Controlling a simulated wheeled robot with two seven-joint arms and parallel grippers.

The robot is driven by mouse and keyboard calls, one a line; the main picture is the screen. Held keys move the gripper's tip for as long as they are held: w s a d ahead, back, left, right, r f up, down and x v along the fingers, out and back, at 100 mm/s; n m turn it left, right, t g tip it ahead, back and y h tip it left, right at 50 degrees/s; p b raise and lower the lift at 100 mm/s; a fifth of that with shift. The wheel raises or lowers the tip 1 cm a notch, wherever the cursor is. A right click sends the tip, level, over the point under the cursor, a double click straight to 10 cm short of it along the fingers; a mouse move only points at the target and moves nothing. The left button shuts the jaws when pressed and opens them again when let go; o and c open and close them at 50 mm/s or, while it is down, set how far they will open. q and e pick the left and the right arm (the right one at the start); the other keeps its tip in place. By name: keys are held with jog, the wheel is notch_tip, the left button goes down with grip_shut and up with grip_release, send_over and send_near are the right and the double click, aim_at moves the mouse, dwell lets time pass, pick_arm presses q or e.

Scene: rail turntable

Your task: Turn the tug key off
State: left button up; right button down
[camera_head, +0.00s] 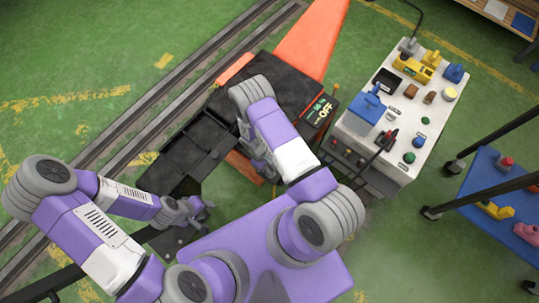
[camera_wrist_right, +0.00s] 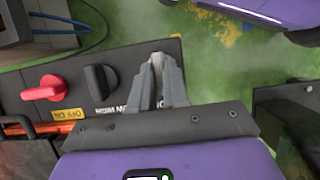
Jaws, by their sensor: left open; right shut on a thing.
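In the right wrist view, the tug's dark panel (camera_wrist_right: 60,78) carries a red knob (camera_wrist_right: 45,90) above a yellow OFF/ON label and a black knob (camera_wrist_right: 101,82) beside it. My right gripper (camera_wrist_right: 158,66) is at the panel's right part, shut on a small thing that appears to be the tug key. The fingers hide nearly all of it and part of the white lettering below, so its angle cannot be read. In the head view, my right arm bends down over the black tug (camera_head: 190,145). My left gripper (camera_head: 190,212) is open and empty, low at the left.
A white-topped cart (camera_head: 408,130) with coloured items stands right of the tug. A blue shelf cart (camera_head: 490,185) stands at the far right. An orange wedge-shaped piece (camera_head: 312,40) lies beyond the tug. Rails (camera_head: 150,100) run along its left. Green floor is open at upper left.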

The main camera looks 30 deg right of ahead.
dwell(0.3)
jog(key=c, duration=1.1)
grip_release()
jog(key=shift+p+v, duration=1.1)
jog(key=shift+v, duration=2.7)
